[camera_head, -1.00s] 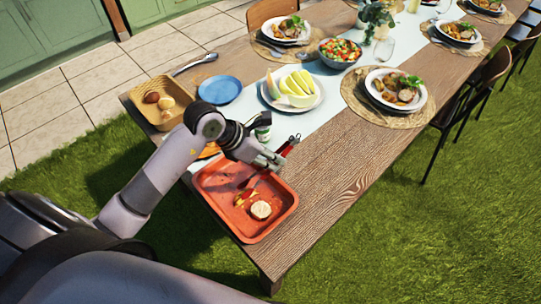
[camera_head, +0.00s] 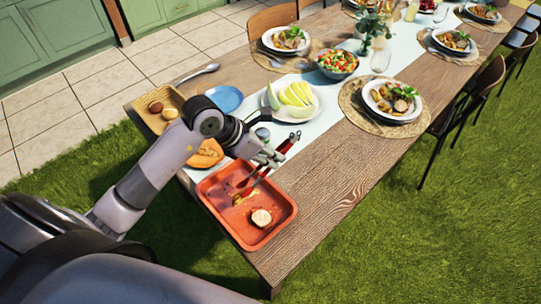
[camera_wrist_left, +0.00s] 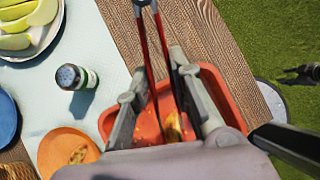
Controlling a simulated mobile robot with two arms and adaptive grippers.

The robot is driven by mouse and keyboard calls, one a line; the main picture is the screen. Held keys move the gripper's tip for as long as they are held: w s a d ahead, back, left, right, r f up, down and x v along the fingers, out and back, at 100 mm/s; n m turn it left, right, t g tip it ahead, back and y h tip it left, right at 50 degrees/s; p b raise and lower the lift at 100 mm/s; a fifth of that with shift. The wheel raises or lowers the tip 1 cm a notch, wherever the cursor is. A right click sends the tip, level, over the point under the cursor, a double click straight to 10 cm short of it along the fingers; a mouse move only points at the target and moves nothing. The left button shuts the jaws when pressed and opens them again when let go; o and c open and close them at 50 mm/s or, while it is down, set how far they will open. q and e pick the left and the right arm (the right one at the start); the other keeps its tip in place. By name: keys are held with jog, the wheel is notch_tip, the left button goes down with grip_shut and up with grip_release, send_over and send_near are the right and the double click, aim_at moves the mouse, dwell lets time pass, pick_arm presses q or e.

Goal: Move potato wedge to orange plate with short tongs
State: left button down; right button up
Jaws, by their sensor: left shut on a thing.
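My left gripper (camera_head: 268,155) is shut on the short red tongs (camera_head: 282,149) above the far part of the red tray (camera_head: 285,225). The tongs also show between the fingers in the left wrist view (camera_wrist_left: 163,50). Their tips point down into the tray. A yellow-brown potato wedge (camera_head: 246,197) is close to the tips; it is partly visible in the left wrist view (camera_wrist_left: 173,130). I cannot tell whether the tips grip it. The orange plate (camera_head: 206,158) is left of the tray, partly behind my arm; the left wrist view shows a brownish piece (camera_wrist_left: 78,155) on it.
A pale round piece (camera_head: 261,218) sits in the tray. A shaker (camera_wrist_left: 75,77) stands beside the orange plate. Beyond are a blue plate (camera_head: 225,98), a basket (camera_head: 146,118), a white plate with melon slices (camera_head: 306,112) and set places. Wood right of the tray is clear.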

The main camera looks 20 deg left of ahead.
pick_arm(q)
notch_tip(320, 180, up, 6)
jog(key=p, duration=0.3)
pick_arm(e)
jog(key=r, duration=0.4)
jog(key=shift+a, duration=0.2)
pick_arm(q)
jog(key=s+r+m+b, duration=0.1)
jog(key=s+r, duration=0.4)
jog(key=r, duration=0.2)
jog(key=shift+s+d+m+g+h, duration=0.25)
jog(key=shift+d+m+g+h, duration=0.05)
pick_arm(e)
jog(key=shift+f, duration=0.75)
jog(key=shift+d, duration=0.1)
jog(key=shift+c, duration=0.8)
